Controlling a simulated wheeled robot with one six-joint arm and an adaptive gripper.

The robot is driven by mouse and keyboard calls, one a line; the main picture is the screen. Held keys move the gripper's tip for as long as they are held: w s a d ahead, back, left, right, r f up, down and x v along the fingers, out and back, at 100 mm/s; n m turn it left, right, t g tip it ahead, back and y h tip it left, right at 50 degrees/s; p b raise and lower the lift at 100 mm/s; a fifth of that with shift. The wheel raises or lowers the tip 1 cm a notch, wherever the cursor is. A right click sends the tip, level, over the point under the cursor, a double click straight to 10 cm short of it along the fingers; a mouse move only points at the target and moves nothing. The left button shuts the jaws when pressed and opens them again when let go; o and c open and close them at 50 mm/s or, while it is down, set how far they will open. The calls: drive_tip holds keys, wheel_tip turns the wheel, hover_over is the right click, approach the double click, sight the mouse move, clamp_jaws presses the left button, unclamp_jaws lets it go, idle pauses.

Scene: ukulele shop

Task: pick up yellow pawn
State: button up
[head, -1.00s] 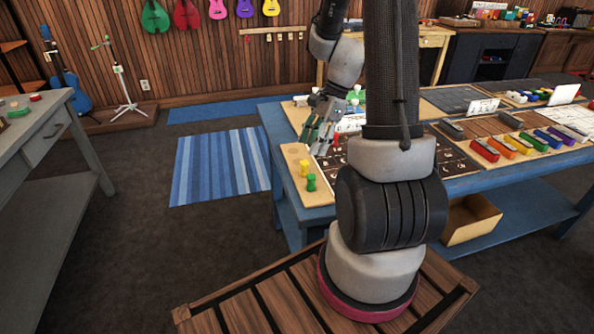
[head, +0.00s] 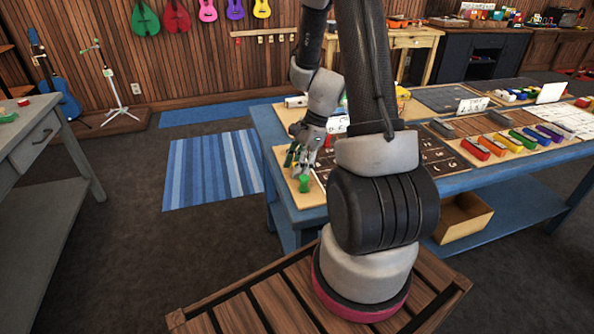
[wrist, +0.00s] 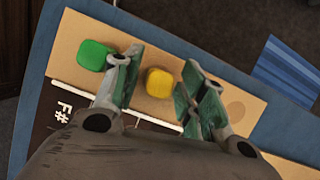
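The yellow pawn (wrist: 159,83) stands on the tan strip of the board (wrist: 90,32) in the wrist view, seen from above. My gripper (wrist: 157,86) is open, with one green-padded finger on each side of the yellow pawn. A gap shows between the pawn and each finger, the left one being narrower. In the head view my gripper (head: 300,165) is low over the board's near left end, and its fingers mostly hide the yellow pawn. A green pawn (head: 304,184) stands just in front of the gripper; it also shows left of the left finger in the wrist view (wrist: 94,55).
The blue table (head: 262,125) carries the board, with its edge close by the pawns. A dark lettered panel (head: 432,150) and a row of coloured blocks (head: 505,143) lie to the right. A striped rug (head: 212,170) is on the floor at left.

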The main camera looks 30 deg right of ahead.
drive_tip(key=c, duration=0.6)
drive_tip(key=shift+o, duration=0.2)
drive_tip(key=shift+r, duration=0.15)
